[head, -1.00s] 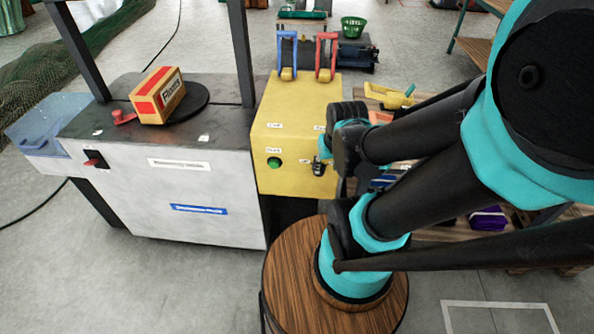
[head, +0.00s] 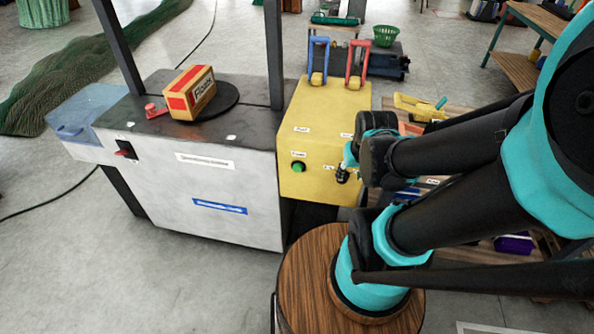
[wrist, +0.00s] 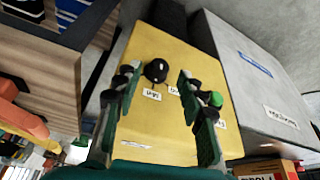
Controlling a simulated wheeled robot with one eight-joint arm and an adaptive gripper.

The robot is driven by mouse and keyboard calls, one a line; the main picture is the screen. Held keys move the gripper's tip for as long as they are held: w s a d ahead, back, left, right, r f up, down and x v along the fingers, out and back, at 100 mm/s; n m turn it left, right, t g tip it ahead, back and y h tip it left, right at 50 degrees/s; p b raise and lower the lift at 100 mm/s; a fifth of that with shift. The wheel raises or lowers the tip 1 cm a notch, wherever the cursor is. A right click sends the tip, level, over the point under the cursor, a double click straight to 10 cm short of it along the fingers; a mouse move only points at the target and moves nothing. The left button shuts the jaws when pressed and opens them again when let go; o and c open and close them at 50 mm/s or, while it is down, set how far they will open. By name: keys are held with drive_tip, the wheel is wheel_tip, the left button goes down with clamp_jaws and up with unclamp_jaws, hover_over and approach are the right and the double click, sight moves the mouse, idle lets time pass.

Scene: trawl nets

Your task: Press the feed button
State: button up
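A green round button (head: 298,167) sits on the front face of the yellow control box (head: 322,115), with a small white label above it. Which button the labels call feed is too small to read. The green button (wrist: 215,99) also shows in the wrist view, close beside the right finger and partly covered by it. A black knob (wrist: 157,70) shows between the fingers there. My gripper (wrist: 158,76) is open and empty in front of this face. In the head view it is mostly hidden behind my arm, near the black knob (head: 342,175).
The grey machine (head: 215,215) adjoins the box on the left and carries a cardboard box (head: 190,92) on a dark turntable. It has a red switch (head: 125,150). Blue and red levers (head: 357,62) stand atop the yellow box. A pallet with goods lies to the right.

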drive_tip(key=shift+c, duration=0.4)
clamp_jaws()
idle(1.0)
